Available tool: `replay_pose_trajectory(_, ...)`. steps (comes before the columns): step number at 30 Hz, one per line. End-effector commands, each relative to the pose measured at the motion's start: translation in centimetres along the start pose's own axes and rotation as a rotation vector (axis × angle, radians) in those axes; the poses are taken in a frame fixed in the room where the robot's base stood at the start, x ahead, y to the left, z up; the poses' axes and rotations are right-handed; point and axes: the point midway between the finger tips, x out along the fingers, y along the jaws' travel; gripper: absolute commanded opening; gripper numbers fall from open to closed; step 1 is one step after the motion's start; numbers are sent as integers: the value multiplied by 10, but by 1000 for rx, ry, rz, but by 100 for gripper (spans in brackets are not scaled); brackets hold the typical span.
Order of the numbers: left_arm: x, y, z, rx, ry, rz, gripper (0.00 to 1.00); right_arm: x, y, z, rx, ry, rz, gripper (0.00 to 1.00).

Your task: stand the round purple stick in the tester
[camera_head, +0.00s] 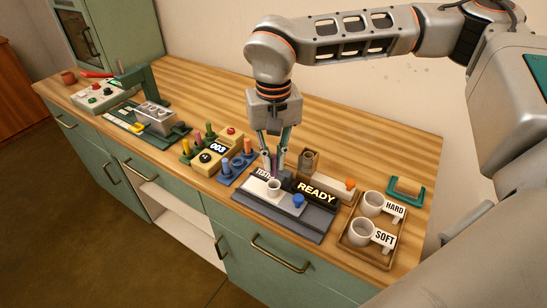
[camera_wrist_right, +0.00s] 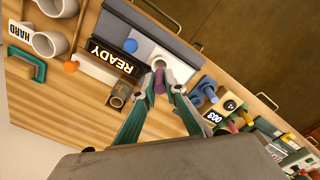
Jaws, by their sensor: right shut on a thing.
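My right gripper (camera_head: 275,158) points down over the tester and is shut on the round purple stick (camera_wrist_right: 159,81). The stick also shows as a thin purple strip between the fingers in the head view (camera_head: 274,165). The tester (camera_head: 275,212) is a grey base with a white top, a blue knob (camera_head: 298,200) and a dark sign (camera_head: 317,193) reading READY. My left gripper is out of view.
A blue rack (camera_head: 231,171) and a yellow box (camera_head: 208,158) marked 003, with several coloured pegs, stand left of the tester. A wooden tray (camera_head: 352,240) with two white cups, labelled HARD and SOFT, stands right. A brown holder (camera_head: 308,159) is behind. The back counter is clear.

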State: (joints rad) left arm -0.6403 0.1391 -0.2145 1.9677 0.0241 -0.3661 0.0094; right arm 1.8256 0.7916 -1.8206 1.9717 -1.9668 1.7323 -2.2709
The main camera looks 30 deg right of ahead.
Motion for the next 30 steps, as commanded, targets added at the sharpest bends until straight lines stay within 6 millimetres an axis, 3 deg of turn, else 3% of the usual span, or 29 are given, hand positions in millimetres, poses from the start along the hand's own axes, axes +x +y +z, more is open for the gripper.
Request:
replay_pose_trajectory(7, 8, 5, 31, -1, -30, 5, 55, 19, 0, 0, 0, -1, 0, 0)
replay_pose_trajectory(30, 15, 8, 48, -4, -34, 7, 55, 69, 0, 0, -1, -1, 1, 0)
